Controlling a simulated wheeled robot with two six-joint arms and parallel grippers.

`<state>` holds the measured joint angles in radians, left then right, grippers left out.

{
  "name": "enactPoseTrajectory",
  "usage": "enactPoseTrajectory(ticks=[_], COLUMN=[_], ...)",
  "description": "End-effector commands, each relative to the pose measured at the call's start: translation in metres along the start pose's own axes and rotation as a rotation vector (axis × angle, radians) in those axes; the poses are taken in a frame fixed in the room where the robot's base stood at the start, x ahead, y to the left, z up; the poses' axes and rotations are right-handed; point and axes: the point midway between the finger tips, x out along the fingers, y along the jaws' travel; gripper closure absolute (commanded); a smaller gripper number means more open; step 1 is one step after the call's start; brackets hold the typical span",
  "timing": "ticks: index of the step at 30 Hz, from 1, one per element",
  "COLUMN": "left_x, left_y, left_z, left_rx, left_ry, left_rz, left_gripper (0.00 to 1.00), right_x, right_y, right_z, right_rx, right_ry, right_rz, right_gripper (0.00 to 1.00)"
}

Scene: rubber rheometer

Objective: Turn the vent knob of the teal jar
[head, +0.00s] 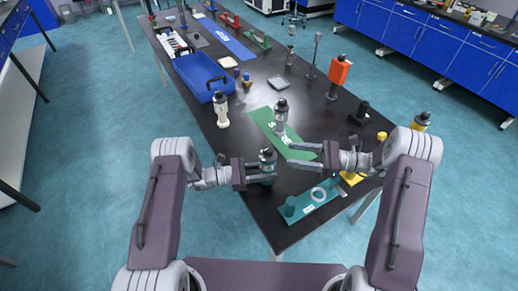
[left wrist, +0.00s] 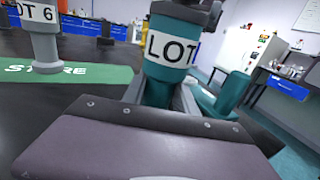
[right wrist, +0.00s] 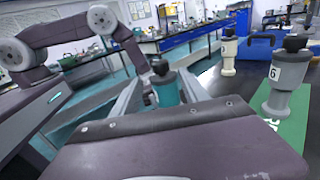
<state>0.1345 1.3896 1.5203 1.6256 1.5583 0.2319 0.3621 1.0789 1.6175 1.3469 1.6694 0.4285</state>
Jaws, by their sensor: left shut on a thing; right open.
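My right gripper (head: 291,151) is open and empty, to the right of the jar. In the right wrist view the jar (right wrist: 167,90) and its black knob (right wrist: 160,67) appear between the spread fingers, some distance ahead.
A grey jar (head: 281,122) marked 6 stands on the green STORE mat (head: 263,117), just behind my grippers. A cream jar (head: 221,113) stands farther back left. A teal plate (head: 320,195) lies at the front right, beside a yellow item (head: 352,177). A blue crate (head: 190,71) is farther back.

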Motion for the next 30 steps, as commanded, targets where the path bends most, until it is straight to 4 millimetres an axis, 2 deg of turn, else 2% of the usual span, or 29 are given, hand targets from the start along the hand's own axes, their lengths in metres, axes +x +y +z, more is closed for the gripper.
enactPoseTrajectory(ticks=[4, 7, 15, 21, 30], left_x=[0.000, 0.000, 0.000, 0.000, 0.000], left_y=[0.000, 0.000, 0.000, 0.000, 0.000], left_z=[0.000, 0.000, 0.000, 0.000, 0.000], left_rx=[0.000, 0.000, 0.000, 0.000, 0.000], left_ry=[0.001, 0.001, 0.001, 0.001, 0.001], left_rz=[0.000, 0.000, 0.001, 0.000, 0.000], left_gripper=[1.00, 1.00, 1.00, 1.00, 1.00], right_x=[0.002, 0.015, 0.080, 0.112, 0.121], right_y=[-0.001, -0.001, 0.000, -0.001, -0.001], right_z=[0.001, 0.001, 0.002, 0.002, 0.002], right_rx=[0.011, 0.009, 0.007, 0.005, 0.005], right_ry=[-0.010, -0.008, -0.007, -0.007, -0.007], right_rz=[-0.008, -0.004, -0.001, -0.002, -0.005], right_gripper=[0.48, 0.48, 0.48, 0.48, 0.48])
